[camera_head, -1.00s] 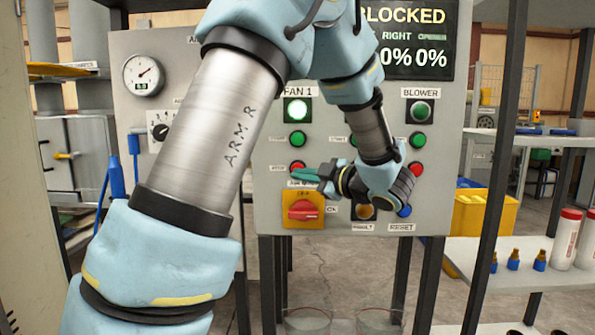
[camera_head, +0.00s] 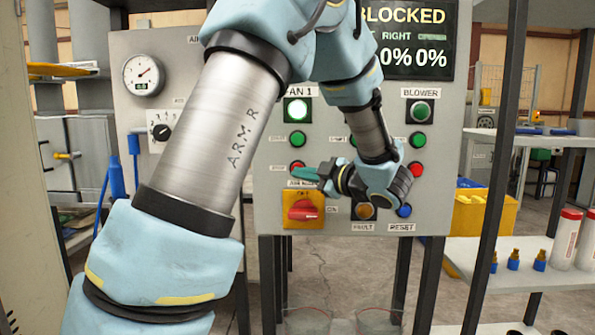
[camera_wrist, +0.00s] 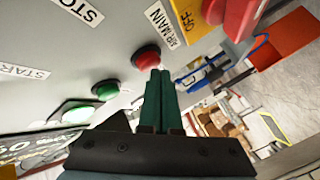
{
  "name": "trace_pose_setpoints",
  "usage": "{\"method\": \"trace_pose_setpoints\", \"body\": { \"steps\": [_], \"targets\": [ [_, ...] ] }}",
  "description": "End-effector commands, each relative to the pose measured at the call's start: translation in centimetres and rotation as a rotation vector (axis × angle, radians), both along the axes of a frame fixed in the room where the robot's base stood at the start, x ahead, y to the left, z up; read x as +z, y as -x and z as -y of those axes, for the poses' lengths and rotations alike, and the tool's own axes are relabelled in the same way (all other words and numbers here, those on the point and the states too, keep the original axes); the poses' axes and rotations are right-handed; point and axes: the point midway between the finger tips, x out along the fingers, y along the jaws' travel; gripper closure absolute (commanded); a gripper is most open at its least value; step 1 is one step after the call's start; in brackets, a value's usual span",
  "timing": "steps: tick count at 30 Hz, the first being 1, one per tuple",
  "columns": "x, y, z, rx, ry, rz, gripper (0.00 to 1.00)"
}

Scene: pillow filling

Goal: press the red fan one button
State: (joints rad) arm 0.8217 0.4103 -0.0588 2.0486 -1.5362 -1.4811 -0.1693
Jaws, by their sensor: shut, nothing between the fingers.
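The red fan one button (camera_head: 297,166) is the lower button in the column under the FAN 1 label, below a green button (camera_head: 297,138). It also shows in the wrist view as a red dome (camera_wrist: 147,57) on the grey panel. My gripper (camera_head: 295,173) has its green fingers closed together with nothing between them. Its fingertips (camera_wrist: 159,72) overlap the button's lower edge in both views. I cannot tell whether they touch it. The FAN 1 lamp (camera_head: 297,111) at the top of the column is lit.
A red rotary switch on a yellow plate (camera_head: 302,210) sits just below the button. An amber button (camera_head: 365,211) and a blue button (camera_head: 404,210) are on the panel's lower right. The BLOWER column stands at the right. My arm covers part of the panel.

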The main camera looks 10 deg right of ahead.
Motion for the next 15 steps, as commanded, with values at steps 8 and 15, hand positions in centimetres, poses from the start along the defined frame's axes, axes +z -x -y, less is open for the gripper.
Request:
{"method": "trace_pose_setpoints", "body": {
  "steps": [8, 15],
  "targets": [
    [-0.01, -0.33, 0.05, 0.0, 0.0, 0.0, 1.0],
    [-0.01, -0.61, 0.1, 0.0, 0.0, 0.0, 1.0]
  ]
}}
